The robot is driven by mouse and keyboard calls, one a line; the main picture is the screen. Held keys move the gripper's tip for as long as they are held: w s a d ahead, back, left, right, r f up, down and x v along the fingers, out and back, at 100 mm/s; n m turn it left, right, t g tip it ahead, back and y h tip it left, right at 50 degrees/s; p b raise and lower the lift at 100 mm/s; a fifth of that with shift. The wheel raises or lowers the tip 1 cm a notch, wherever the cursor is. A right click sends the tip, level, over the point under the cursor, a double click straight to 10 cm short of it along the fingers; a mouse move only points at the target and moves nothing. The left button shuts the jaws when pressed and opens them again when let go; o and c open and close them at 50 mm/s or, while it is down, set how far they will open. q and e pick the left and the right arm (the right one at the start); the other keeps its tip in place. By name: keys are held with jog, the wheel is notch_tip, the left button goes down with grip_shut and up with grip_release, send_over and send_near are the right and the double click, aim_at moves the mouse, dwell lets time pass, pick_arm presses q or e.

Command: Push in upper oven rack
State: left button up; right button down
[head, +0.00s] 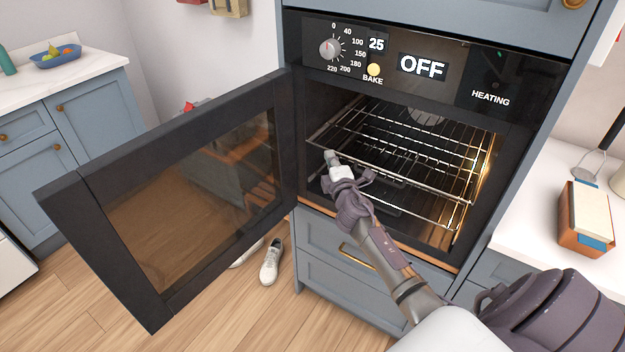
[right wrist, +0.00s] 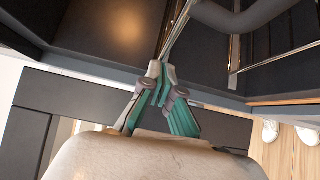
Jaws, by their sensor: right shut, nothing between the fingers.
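The upper oven rack (head: 420,148) is a wire grid inside the open oven, above the lower rack (head: 425,207). Its front bar runs near the oven mouth. My right gripper (head: 331,157) is shut and empty, with its tips at the left part of the rack's front. In the right wrist view the closed teal fingers (right wrist: 160,72) point at a metal rod, and I cannot tell if they touch it. The oven door (head: 180,133) hangs wide open to the left. My left gripper is not in view.
The open door and its glass (head: 195,195) stand close to the left of my right gripper. A drawer (head: 350,262) is below the oven. White shoes (head: 271,262) lie on the floor.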

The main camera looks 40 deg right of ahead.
aim_at(342, 146)
jog(key=d, duration=0.1)
jog(key=w+d, duration=0.1)
jog(key=d, duration=0.1)
jog(key=w+d+b, duration=0.1)
jog(key=d, duration=0.1)
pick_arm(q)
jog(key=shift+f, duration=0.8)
pick_arm(e)
jog(key=shift+d+r, duration=0.15)
jog(key=shift+r, duration=0.05)
jog(key=shift+d+r, duration=0.1)
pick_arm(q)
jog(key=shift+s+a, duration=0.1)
